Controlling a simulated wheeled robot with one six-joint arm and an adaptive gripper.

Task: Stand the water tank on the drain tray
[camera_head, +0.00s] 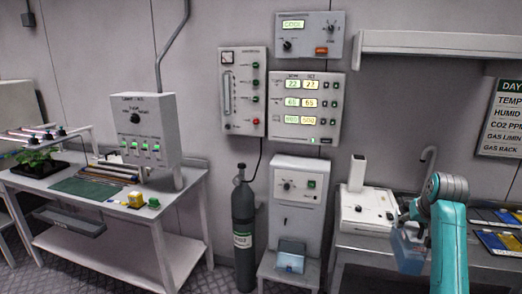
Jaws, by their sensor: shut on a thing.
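The water tank (407,250) is a see-through pale blue box. It is at the right in the head view, in front of the right-hand bench. My gripper (422,231) is shut on it; my teal arm hides much of the fingers and part of the tank's right side. The tank looks roughly upright. I cannot make out the drain tray for certain; part of the right bench is hidden behind my arm and the tank.
A white unit (368,208) and a bent tap (428,155) stand on the right bench. A grey cabinet (297,200) with a bluish part at its front is on a low stand. A gas cylinder (243,232) stands left of it. The left bench (150,215) holds a plant and equipment.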

